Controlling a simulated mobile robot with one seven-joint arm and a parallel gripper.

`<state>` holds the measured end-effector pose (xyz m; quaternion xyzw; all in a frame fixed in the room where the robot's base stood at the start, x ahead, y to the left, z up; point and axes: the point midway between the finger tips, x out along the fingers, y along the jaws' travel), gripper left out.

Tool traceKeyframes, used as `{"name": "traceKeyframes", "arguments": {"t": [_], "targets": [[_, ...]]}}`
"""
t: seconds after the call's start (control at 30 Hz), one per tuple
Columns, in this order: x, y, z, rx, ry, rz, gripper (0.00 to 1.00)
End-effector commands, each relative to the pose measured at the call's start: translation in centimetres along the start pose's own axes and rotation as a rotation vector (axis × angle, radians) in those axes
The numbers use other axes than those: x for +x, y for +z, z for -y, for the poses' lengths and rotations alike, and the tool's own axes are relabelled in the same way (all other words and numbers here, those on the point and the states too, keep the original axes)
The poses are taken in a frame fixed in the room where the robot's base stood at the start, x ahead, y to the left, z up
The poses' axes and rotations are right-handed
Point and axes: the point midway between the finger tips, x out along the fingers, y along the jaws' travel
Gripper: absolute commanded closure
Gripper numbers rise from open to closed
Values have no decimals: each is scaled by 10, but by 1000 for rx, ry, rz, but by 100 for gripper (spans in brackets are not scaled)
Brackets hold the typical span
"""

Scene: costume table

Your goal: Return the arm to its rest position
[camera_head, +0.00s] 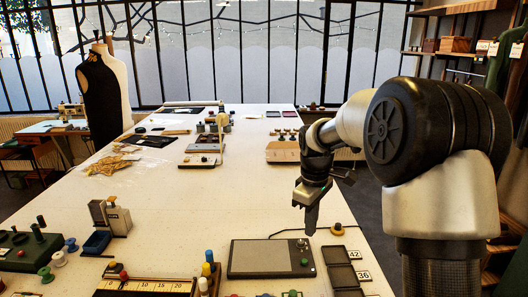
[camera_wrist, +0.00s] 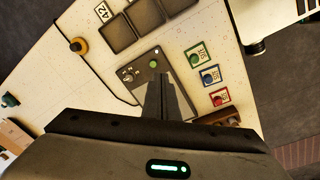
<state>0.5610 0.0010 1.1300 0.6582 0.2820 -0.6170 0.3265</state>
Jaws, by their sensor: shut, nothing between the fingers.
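My gripper (camera_head: 311,219) points down over the right part of the long white table (camera_head: 200,250), above the far right corner of a dark flat panel (camera_head: 262,258). In the wrist view the fingers of my gripper (camera_wrist: 166,78) are together with nothing between them. The panel (camera_wrist: 178,76) with its green button and small lever lies beneath them. The arm reaches in from the right side of the head view and is bent at the elbow. The fingertips look clear of the panel, but the exact gap is hard to tell.
Dark trays (camera_head: 342,276) with number cards lie right of the panel. A grey device with a blue tray (camera_head: 97,241) and a green box (camera_head: 28,250) stand at left. The middle of the table is mostly free.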

Motion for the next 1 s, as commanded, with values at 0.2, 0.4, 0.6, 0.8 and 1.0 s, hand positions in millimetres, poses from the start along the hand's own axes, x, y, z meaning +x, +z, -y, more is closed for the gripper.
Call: {"name": "traceKeyframes", "arguments": {"t": [0.2, 0.4, 0.6, 0.8, 1.0], "targets": [[-98, 52, 58, 257, 110, -72, 100], [-145, 106, 120, 506, 167, -180, 100], [-157, 154, 178, 734, 176, -306, 100], [-150, 176, 208, 863, 159, -384, 100], [-147, 180, 214, 889, 153, -398, 100]]}}
